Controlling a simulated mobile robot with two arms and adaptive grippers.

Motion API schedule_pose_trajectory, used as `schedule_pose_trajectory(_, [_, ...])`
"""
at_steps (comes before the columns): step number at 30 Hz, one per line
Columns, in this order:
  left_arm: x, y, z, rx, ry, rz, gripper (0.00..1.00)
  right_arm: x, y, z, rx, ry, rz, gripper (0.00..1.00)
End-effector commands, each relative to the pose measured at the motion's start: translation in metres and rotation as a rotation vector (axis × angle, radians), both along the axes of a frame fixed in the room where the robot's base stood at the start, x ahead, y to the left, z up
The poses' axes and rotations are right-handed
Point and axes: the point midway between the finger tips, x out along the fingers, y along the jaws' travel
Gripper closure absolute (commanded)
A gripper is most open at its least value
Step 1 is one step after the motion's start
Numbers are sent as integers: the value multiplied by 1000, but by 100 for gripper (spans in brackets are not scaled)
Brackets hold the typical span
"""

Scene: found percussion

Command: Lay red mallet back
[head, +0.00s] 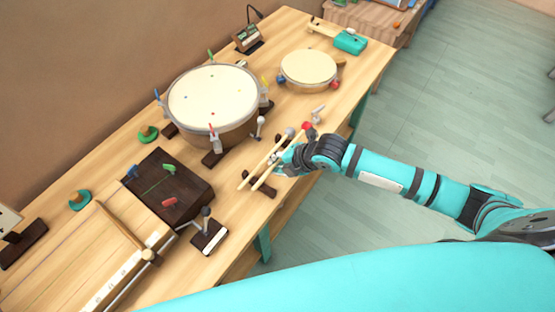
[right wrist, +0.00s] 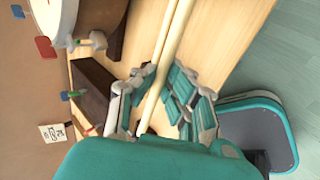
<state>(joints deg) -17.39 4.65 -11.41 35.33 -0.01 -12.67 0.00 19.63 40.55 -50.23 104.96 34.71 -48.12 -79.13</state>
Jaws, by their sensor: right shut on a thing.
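The red mallet has a red head (head: 306,127) and a pale wooden stick (head: 262,180), and lies slanting low over the table beside the drums. My right gripper (head: 284,160) is shut on its stick; in the right wrist view the fingers (right wrist: 165,105) sit on either side of a pale stick. A second mallet with a grey head (head: 290,132) lies almost parallel, just left of it. Whether the red mallet touches the table or a support is hard to tell. My left gripper is not in view.
A large drum (head: 211,93) and a smaller drum (head: 308,68) stand behind on the wooden table. A dark box (head: 165,188) and a small stand (head: 208,236) are to the left. A small grey-white item (head: 318,112) lies near the red head. The table's edge is close to my right gripper.

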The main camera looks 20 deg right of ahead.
Motion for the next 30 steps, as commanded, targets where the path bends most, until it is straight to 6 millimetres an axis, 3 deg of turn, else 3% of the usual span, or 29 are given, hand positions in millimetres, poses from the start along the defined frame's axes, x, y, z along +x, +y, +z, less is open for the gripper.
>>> schedule_pose_trajectory(1, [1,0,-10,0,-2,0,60,-1,0,-14,0,1,-1,100])
schedule_pose_trajectory(12, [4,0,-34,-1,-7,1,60,0,0,-53,1,-2,0,100])
schedule_pose_trajectory(18, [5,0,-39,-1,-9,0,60,0,0,-63,1,-1,0,100])
schedule_pose_trajectory(30, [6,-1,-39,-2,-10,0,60,0,0,-64,1,-2,0,100])
